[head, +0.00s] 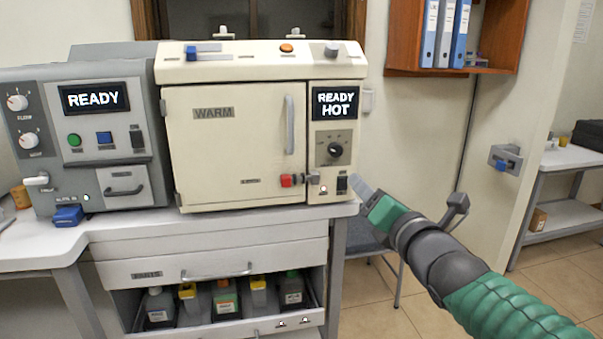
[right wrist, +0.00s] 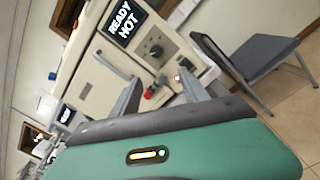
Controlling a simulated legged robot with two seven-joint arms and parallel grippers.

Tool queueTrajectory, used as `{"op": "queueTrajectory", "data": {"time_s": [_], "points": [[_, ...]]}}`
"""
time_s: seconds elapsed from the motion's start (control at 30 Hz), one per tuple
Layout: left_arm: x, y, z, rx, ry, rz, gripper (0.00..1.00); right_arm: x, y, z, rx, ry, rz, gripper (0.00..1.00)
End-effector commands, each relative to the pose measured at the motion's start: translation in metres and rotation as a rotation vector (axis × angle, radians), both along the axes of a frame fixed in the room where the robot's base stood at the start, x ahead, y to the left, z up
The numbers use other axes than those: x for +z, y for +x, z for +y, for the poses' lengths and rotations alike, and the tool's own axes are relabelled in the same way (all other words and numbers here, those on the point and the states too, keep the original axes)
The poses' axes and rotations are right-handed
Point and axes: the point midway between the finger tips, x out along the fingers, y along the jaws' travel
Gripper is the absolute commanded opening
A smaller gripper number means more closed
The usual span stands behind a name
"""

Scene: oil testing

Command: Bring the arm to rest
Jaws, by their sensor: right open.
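My right arm comes in from the lower right of the head view. Its gripper (head: 362,190) is in front of the lower right corner of the cream oven (head: 230,140), and most of it is seen from behind. In the right wrist view the two fingers of my right gripper (right wrist: 160,90) are apart with nothing between them. They point toward the oven's control panel, with its red knob (right wrist: 148,92) in line with the gap. I cannot tell how far the fingertips are from the oven. My left gripper is not in view.
The oven, door shut, reads "READY HOT". A grey machine (head: 95,135) beside it reads "READY". Below, an open drawer (head: 130,272) holds several bottles. A chair (right wrist: 252,62) stands by the bench. A wall shelf (head: 405,72) holds binders. Floor (head: 375,300) shows between bench and right-hand table.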

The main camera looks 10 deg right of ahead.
Motion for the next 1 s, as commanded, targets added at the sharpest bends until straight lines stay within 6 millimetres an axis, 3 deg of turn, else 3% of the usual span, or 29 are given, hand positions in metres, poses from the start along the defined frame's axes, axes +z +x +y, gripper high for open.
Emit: {"op": "queueTrajectory", "data": {"time_s": [0.07,0.13,0.27,0.3,0.4,0.5,0.6,0.8,0.87,1.0], "points": [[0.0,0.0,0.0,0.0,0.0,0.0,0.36,-0.027,0.001,0.002,-0.014,0.109,0.071,0.53],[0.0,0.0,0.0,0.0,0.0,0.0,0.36,-0.071,0.0,0.004,-0.051,0.304,0.184,0.53],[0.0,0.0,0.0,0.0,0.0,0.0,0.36,-0.185,-0.023,0.008,-0.244,0.81,0.452,0.53],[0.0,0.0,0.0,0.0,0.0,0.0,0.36,-0.22,-0.035,0.01,-0.334,0.966,0.524,0.53],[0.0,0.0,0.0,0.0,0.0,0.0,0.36,-0.294,-0.074,0.013,-0.587,1.311,0.653,0.53],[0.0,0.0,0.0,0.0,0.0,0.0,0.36,-0.35,-0.116,0.018,-0.85,1.575,0.712,0.53],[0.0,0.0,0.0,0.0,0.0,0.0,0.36,-0.391,-0.157,0.023,-1.113,1.776,0.721,0.53],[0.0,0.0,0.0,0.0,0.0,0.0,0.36,-0.45,-0.243,0.034,-1.661,2.053,0.603,0.53],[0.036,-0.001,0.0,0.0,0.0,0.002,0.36,-0.411,-0.239,0.034,-1.648,2.059,0.601,0.53],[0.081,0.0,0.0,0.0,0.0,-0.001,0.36,-0.366,-0.238,0.034,-1.642,2.056,0.602,0.53]]}}
